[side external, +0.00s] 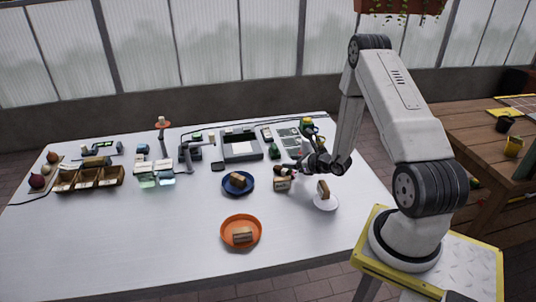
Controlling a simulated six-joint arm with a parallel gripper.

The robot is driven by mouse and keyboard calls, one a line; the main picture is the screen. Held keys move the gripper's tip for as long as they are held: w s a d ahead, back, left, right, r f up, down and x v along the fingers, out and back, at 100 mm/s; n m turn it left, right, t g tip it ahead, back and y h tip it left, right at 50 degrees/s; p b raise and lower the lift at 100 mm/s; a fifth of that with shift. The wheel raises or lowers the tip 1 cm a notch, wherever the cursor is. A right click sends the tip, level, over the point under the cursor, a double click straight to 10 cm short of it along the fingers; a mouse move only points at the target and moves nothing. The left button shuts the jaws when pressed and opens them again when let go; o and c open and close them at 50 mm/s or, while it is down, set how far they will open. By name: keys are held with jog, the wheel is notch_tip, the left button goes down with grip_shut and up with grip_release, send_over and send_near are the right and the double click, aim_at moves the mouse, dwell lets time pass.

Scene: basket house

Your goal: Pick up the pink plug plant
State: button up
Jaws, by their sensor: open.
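I cannot make out a pink plug plant for certain in the side external view; the small items on the table are too small to tell. My gripper (300,168) is open, low over the right part of the white table (130,245). It is close to a small brown block (282,184), just behind and above it; I cannot tell whether they touch. A white saucer (326,204) with an upright brown piece (323,189) stands in front of my gripper. My wrist hides part of the table behind it.
An orange plate (226,235) and a blue plate (248,188) each hold a brown block. A grey tray device (241,147) stands at the back. Brown bins (88,178) and round bulbs (37,181) are at left. The front left of the table is clear.

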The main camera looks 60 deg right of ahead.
aim_at(285, 169)
jog(key=shift+f, duration=0.15)
jog(key=shift+f, duration=1.25)
jog(key=shift+w+f, duration=0.55)
jog(key=shift+w, duration=0.15)
jog(key=shift+w+d+f, duration=0.1)
jog(key=shift+w+f, duration=0.1)
jog(key=shift+w, duration=0.45)
jog(key=shift+c, duration=0.2)
grip_shut()
jog(key=shift+r, duration=0.1)
